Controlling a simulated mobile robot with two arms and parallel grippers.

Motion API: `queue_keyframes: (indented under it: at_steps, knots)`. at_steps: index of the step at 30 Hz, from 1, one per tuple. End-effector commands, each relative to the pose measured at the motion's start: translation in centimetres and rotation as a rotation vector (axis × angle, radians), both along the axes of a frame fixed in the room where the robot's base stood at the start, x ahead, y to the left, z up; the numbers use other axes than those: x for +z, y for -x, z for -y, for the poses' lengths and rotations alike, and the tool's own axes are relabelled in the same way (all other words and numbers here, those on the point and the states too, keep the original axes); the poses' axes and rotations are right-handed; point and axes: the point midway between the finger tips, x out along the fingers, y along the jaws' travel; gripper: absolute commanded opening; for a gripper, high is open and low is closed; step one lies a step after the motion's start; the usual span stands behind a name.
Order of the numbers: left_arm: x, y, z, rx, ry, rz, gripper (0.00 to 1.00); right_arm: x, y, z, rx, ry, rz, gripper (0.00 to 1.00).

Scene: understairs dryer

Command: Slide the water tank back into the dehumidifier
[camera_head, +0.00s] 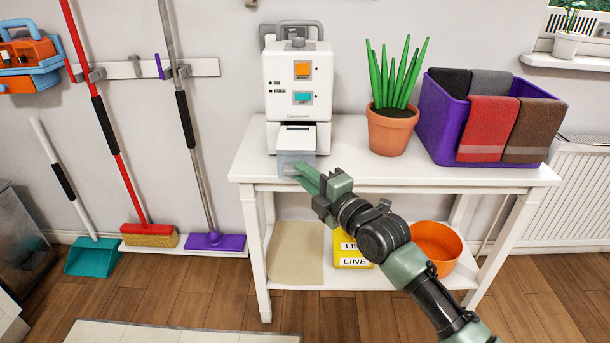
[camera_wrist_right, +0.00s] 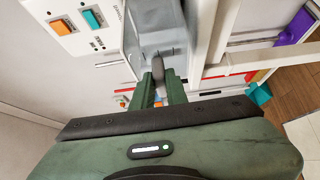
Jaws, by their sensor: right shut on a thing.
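The white dehumidifier (camera_head: 288,68) stands on the left end of the white table. Its front has an orange switch and a teal switch. The water tank (camera_head: 292,157), grey and translucent, sticks out of the low front opening, partly under a white flap or cover. My right gripper (camera_head: 306,178) is at the tank's front and is shut on it. In the right wrist view the fingers (camera_wrist_right: 161,88) close around a grey handle (camera_wrist_right: 157,68) on the tank (camera_wrist_right: 150,28). How deep the tank sits inside is hidden. My left gripper is not in view.
A potted plant (camera_head: 391,130) and a purple crate (camera_head: 443,125) with folded cloths stand to the right on the table (camera_head: 345,160). The lower shelf holds an orange bowl (camera_head: 437,240) and yellow boxes (camera_head: 352,254). Brooms hang on the left wall. The tabletop between dehumidifier and plant is clear.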

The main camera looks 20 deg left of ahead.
Motion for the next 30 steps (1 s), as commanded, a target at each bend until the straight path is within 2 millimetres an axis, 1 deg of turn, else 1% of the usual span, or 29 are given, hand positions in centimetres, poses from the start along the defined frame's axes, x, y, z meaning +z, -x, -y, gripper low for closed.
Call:
queue_keyframes:
  at_steps: [10, 18, 30]
  knots:
    - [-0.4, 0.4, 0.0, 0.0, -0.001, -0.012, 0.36, 0.1, 0.0, 0.0, 0.0, -0.001, 0.002, 0.0]
    - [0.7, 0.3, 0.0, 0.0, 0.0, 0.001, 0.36, 0.1, 0.0, 0.0, 0.0, -0.002, 0.001, 0.0]
    - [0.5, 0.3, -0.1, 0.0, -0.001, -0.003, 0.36, 0.1, 0.0, 0.0, 0.0, -0.001, 0.002, 0.0]
